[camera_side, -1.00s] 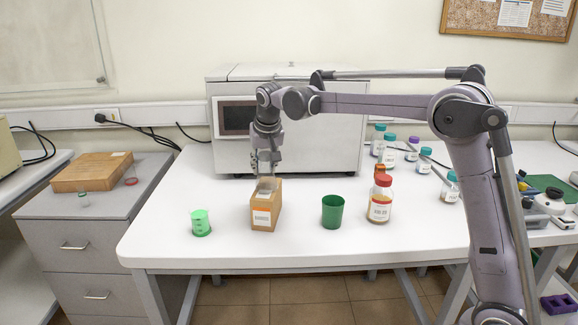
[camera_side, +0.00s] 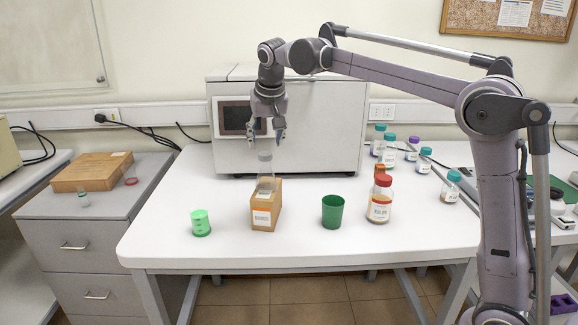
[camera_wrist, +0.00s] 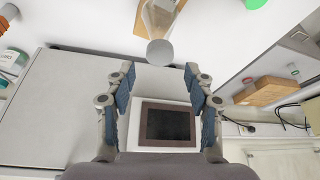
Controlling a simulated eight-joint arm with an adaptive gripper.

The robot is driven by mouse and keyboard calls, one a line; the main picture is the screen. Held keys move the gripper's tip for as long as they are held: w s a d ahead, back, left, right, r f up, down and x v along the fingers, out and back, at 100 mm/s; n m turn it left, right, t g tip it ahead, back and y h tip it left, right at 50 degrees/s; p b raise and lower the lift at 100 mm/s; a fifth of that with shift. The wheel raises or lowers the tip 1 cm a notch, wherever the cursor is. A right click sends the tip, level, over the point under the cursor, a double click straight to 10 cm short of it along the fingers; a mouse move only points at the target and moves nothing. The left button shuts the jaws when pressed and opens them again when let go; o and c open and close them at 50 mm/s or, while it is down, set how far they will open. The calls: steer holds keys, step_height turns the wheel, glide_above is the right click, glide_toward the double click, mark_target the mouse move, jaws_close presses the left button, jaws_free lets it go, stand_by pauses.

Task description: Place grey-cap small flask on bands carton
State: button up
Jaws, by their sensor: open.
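The grey-cap small flask (camera_side: 265,170) stands upright on top of the bands carton (camera_side: 266,212), a small brown box with a white label on the table. In the wrist view the flask's round grey cap (camera_wrist: 160,52) shows just beyond the fingertips, with part of the carton (camera_wrist: 160,12) behind it. My gripper (camera_side: 267,140) is open and empty above the flask, apart from it. Its two fingers also show spread in the wrist view (camera_wrist: 159,72).
A green beaker (camera_side: 332,212) and a red-cap bottle (camera_side: 380,199) stand right of the carton. A light green container (camera_side: 201,224) stands to its left. A large grey machine (camera_side: 330,125) is behind. Several teal-cap bottles stand at the back right.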

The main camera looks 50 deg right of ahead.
steer(key=s+a+f+n+t+y, duration=0.1)
steer(key=s+a+f+n+t, duration=0.15)
steer(key=s, duration=1.25)
steer(key=s+a+f+n+y, duration=0.1)
steer(key=s+a+f+n, duration=0.1)
steer(key=s+f, duration=0.9)
steer(key=shift+s+a+f+n+t, duration=0.4)
steer(key=shift+f+n, duration=0.15)
steer(key=shift+n, duration=0.3)
